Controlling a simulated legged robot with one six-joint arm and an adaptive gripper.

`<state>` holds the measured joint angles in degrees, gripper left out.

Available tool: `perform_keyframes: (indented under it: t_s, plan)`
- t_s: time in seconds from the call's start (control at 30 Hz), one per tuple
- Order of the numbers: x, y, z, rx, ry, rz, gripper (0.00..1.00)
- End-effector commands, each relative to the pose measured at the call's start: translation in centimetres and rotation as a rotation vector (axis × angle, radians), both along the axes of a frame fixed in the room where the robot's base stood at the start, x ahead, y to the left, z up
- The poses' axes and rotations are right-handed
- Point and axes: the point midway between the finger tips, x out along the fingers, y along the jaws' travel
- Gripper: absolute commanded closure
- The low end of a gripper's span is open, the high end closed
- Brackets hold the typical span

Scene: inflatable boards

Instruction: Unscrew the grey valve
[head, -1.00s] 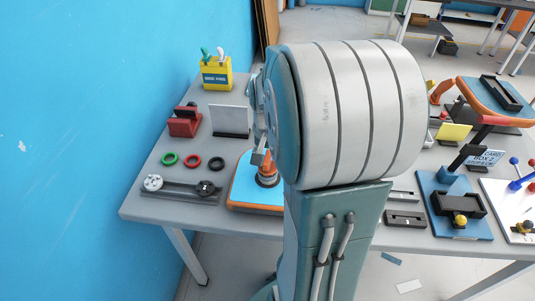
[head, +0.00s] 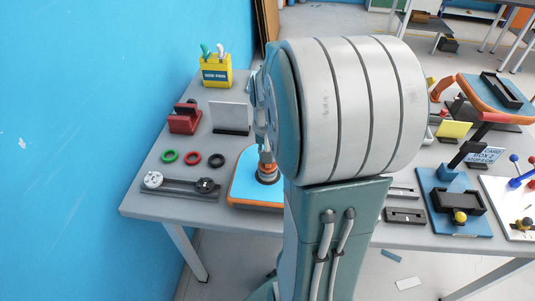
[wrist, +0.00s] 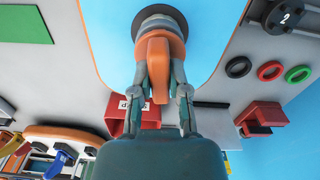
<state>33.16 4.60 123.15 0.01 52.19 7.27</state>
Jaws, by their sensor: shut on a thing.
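The valve stands on a blue board with an orange edge (head: 238,190) on the table. In the wrist view its orange upper part (wrist: 154,50) rises from a dark grey round base (wrist: 172,22). In the head view the orange part (head: 266,168) shows just left of my arm. My gripper (wrist: 158,78) has one finger on each side of the orange part and is shut on it. In the head view my arm hides much of the board and most of my gripper (head: 266,152).
Green, red and black rings (head: 193,158) lie left of the board, near a dark bar with round ends (head: 180,187). A red holder (head: 185,119), a grey upright plate (head: 230,117) and a yellow box (head: 216,71) stand behind. Other boards fill the right side. A blue wall borders the left.

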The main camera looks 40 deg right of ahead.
Motion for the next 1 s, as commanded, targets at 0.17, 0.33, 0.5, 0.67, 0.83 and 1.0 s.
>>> perform_keyframes:
  t_s: [0.17, 0.33, 0.5, 0.67, 0.83, 1.0]
  plan:
    - [-0.05, 0.05, -0.10, 0.002, 0.002, 0.080, 1.00]
    - [-0.07, 0.06, -0.11, 0.002, 0.002, 0.078, 1.00]
    - [-0.08, 0.06, -0.13, 0.003, 0.003, 0.174, 1.00]
    - [-0.09, 0.09, -0.14, 0.003, 0.004, 0.337, 1.00]
    - [-0.10, 0.10, -0.16, 0.003, 0.004, 0.380, 1.00]
    - [-0.12, 0.10, -0.18, 0.004, 0.005, 0.381, 1.00]
